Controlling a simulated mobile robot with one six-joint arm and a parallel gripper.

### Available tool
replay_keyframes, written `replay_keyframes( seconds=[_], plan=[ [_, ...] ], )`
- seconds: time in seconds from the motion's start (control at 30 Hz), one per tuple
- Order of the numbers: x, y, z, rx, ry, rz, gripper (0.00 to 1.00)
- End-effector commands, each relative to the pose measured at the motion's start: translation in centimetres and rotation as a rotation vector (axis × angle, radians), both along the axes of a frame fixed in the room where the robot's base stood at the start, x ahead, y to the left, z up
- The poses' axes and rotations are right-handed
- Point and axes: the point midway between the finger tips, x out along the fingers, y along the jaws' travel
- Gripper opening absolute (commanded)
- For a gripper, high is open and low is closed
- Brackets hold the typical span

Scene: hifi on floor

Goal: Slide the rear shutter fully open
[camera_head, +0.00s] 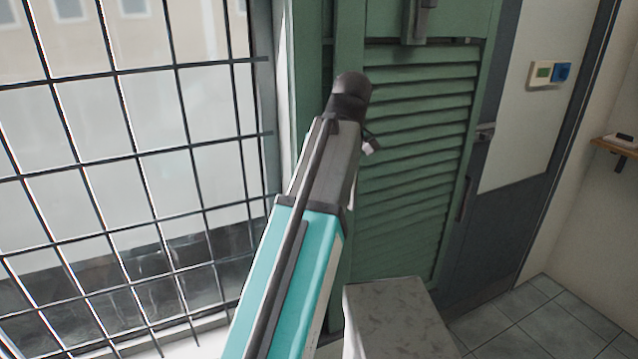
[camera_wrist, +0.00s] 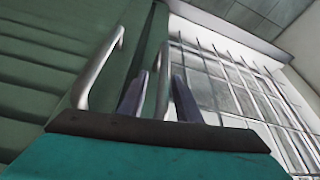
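The green louvred shutter (camera_head: 410,150) stands right of the barred window in the head view. It fills the left of the wrist view (camera_wrist: 45,75), with a curved silver handle (camera_wrist: 100,68) on its edge. A second green panel (camera_head: 308,120) is at the window's side, partly hidden by my arm. In the wrist view, a second silver handle (camera_wrist: 163,85) shows between the fingers of my gripper (camera_wrist: 160,85). The fingers are apart, one on either side of this handle. I cannot tell if either touches it. In the head view my wrist hides most of the gripper.
The barred window (camera_head: 130,150) fills the left side. A grey stone-topped block (camera_head: 395,305) stands below the shutter. A dark-framed door (camera_head: 525,110) and tiled floor (camera_head: 550,320) are to the right. A small wooden shelf (camera_head: 615,147) is on the right wall.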

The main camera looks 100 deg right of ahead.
Motion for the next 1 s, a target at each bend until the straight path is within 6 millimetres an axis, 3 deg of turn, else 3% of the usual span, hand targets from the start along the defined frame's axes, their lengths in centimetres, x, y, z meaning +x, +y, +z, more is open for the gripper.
replay_keyframes(
  seconds=[1.0],
  plan=[
    [-1.5,3.3,9.3,-0.002,-0.001,0.0,0.31]
  ],
)
